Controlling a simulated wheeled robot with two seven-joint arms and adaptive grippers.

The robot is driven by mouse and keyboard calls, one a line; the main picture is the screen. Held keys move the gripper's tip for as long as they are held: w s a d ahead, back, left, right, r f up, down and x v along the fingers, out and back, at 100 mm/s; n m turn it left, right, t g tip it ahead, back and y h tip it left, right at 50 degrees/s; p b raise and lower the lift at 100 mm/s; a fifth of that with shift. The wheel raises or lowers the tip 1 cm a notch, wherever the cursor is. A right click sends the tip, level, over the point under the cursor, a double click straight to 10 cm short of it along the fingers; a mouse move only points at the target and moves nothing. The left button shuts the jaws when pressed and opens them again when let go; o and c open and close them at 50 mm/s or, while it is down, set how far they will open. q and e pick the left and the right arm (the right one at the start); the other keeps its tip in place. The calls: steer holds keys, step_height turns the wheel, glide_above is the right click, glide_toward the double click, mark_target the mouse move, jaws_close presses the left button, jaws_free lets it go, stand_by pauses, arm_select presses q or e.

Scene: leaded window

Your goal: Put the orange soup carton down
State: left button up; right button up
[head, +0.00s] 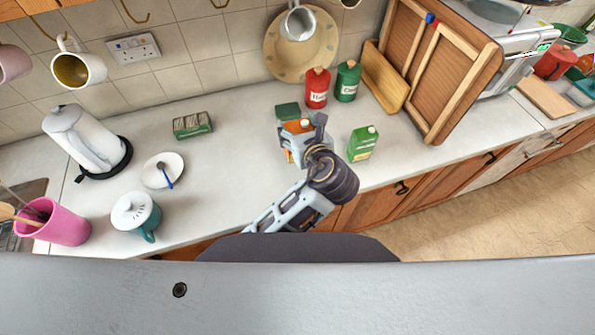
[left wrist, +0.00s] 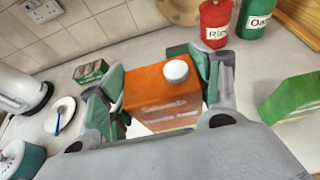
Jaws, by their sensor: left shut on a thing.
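The orange soup carton (left wrist: 163,90) has a white round cap and stands upright between the fingers of my left gripper (left wrist: 155,95) in the left wrist view. In the head view the carton (head: 298,127) is partly hidden by my left gripper (head: 301,138), which is shut on it over the worktop (head: 230,185). I cannot tell whether the carton's base touches the worktop. My right gripper is not in view.
A green carton (head: 362,143) stands just right of the gripper. Red (head: 317,87) and green (head: 347,81) canisters stand behind. A small green box (head: 192,124), a saucer (head: 163,170) and a teal pot (head: 136,214) are to the left. The worktop between is clear.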

arm_select(q)
step_height(320, 180, down, 2)
steer(key=shift+f, duration=0.1)
steer(key=shift+f+b, duration=0.3)
steer(key=shift+f, duration=0.05)
steer(key=shift+f+b, duration=1.5)
steer(key=shift+b, duration=0.9)
